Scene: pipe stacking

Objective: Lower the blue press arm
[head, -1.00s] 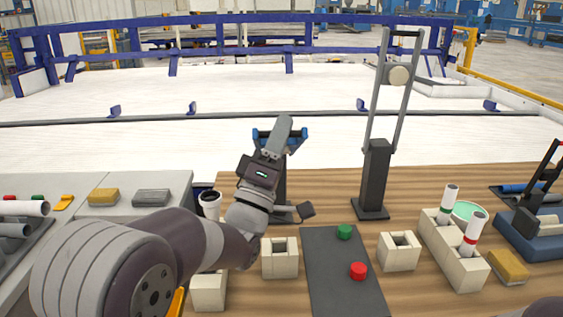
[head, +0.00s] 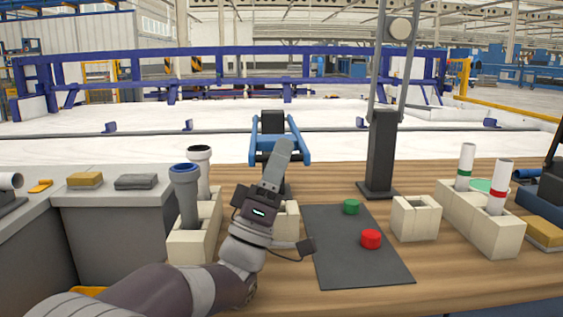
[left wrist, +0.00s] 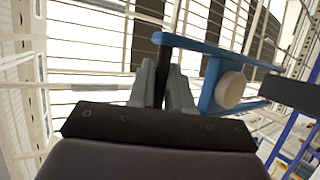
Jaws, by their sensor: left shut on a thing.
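The blue press arm (head: 299,142) stands beyond the table's middle, its two blue side bars showing around a dark top block (head: 272,122). My left gripper (head: 277,160) reaches up to it from the left and covers much of its post. In the left wrist view, my left fingers (left wrist: 165,82) are shut on the dark crossbar at the end of the blue arm (left wrist: 212,88), whose round pale disc (left wrist: 230,90) shows to the right. My right gripper is out of view.
A grey press (head: 382,150) with its arm raised stands right of the blue one. A dark mat (head: 345,265) carries a green button (head: 351,206) and a red button (head: 371,239). Cream holders (head: 415,220) stand around it; pipes stand upright in those at left and right.

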